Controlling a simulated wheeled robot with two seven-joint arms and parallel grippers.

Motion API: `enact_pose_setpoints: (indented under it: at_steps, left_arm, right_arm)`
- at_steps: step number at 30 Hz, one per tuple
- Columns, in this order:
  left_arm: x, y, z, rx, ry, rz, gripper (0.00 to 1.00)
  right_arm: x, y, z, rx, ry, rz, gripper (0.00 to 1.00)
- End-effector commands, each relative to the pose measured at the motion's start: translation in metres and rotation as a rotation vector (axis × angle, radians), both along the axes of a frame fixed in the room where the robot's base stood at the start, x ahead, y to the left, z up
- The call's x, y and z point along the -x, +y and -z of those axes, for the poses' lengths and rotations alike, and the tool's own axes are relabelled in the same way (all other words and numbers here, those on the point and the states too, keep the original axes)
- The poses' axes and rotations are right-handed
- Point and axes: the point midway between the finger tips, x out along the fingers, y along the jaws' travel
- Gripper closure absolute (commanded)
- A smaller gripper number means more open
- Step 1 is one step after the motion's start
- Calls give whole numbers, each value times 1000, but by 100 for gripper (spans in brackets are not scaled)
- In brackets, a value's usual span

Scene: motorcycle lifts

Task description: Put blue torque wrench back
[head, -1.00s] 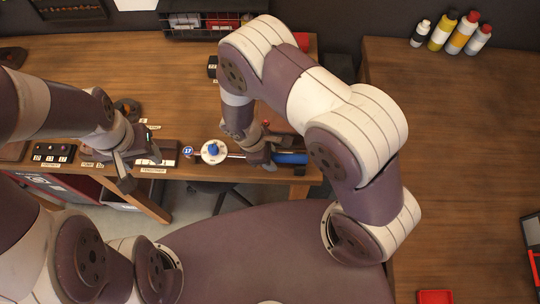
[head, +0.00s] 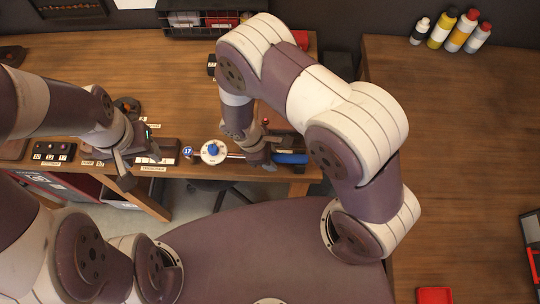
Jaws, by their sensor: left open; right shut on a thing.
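The blue torque wrench (head: 290,158) lies level over the front edge of the wooden bench, its blue handle to the right and its head end with a blue tag marked 17 (head: 187,152) to the left. A white round dial with a blue knob (head: 213,151) sits along its shaft. My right gripper (head: 262,160) is shut on the wrench near the left end of the handle. My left gripper (head: 138,170) is open and empty, left of the wrench head, by the bench's front edge. The arm hides part of the bench behind the wrench.
A labelled dark holder (head: 163,154) sits at the bench front beside my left gripper. A small black box with sockets (head: 54,150) stands further left. Several bottles (head: 460,32) and a red tray (head: 435,296) are on the right bench (head: 460,150).

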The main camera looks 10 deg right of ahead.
Motion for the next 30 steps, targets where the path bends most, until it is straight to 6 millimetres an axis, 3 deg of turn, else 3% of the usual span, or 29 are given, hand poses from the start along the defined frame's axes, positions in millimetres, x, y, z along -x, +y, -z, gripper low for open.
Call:
enact_pose_setpoints:
  at_steps: [4,5,7,8,16,19,30]
  left_arm:
    - [0,0,2,0,0,0,45]
    - [0,0,2,0,0,0,45]
    - [0,0,2,0,0,0,45]
    - [0,0,2,0,0,0,45]
    - [0,0,2,0,0,0,45]
    - [0,0,6,0,0,0,45]
    - [0,0,28,0,0,0,45]
  right_arm:
    - [-1,0,3,-1,-1,0,100]
    - [-1,0,2,-1,-1,0,62]
    - [0,0,2,-1,-1,0,39]
    - [0,0,2,-1,-1,0,35]
    - [0,0,2,0,0,0,35]
    - [-2,4,-7,0,-2,-1,35]
    - [-11,36,-93,-4,-4,-1,35]
